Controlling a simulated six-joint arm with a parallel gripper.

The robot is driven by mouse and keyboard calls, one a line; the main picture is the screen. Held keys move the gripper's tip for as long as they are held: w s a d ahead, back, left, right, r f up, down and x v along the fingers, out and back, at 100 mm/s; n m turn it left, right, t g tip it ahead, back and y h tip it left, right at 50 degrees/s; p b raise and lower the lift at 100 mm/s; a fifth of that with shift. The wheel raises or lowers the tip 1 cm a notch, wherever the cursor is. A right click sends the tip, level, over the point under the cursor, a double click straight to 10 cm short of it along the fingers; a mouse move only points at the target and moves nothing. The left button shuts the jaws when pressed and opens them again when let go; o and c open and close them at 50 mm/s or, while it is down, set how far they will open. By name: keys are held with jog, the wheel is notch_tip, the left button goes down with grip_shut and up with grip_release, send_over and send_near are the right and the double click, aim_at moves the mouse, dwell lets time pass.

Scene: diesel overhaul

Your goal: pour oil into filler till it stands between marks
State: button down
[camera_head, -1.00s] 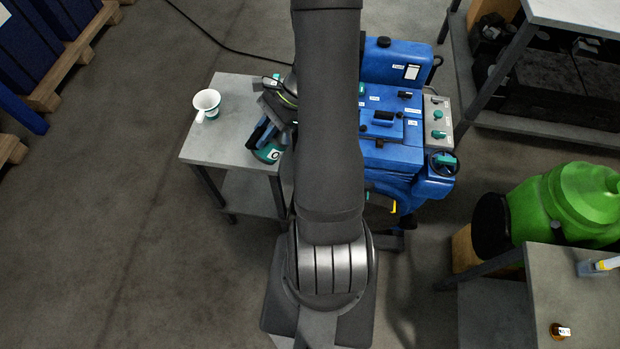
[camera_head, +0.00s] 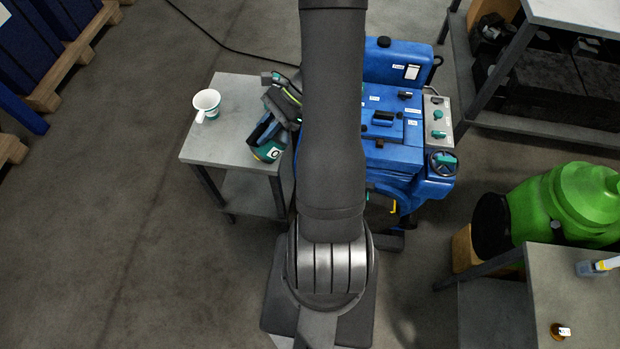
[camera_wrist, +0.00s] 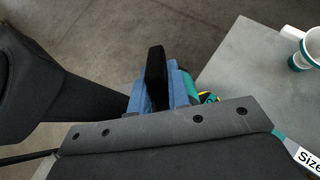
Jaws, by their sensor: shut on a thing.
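My gripper (camera_head: 276,120) is at the left side of the blue engine, over the small grey table. Only a little of the jug's teal body shows there. The jug looks near the table's right edge; I cannot tell whether it touches the top. The blue engine (camera_head: 385,100) is partly behind my arm. I cannot make out the filler, level marks or oil.
A green rounded machine part (camera_head: 575,205) is at right, behind a bench (camera_head: 575,290) with a small amber item (camera_head: 560,331). Shelving (camera_head: 545,80) stands behind right.

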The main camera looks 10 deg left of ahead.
dwell(0.4)
jog(key=shift+w+d+r+g+y, duration=0.2)
jog(key=shift+r+g+y, duration=0.05)
jog(key=shift+g+y, duration=0.05)
dwell(0.5)
jog(key=shift+w+d+r+g+y, duration=0.2)
jog(key=shift+w+d+g+y, duration=0.05)
jog(key=shift+g+y, duration=0.05)
dwell(0.5)
jog(key=shift+w+d+r+g+y, duration=0.2)
jog(key=shift+w+d+g+y, duration=0.05)
jog(key=shift+g+y, duration=0.05)
dwell(0.5)
jog(key=shift+w+d+r+g+y, duration=0.15)
jog(key=shift+w+d+g+y, duration=0.15)
jog(key=shift+g+y, duration=0.1)
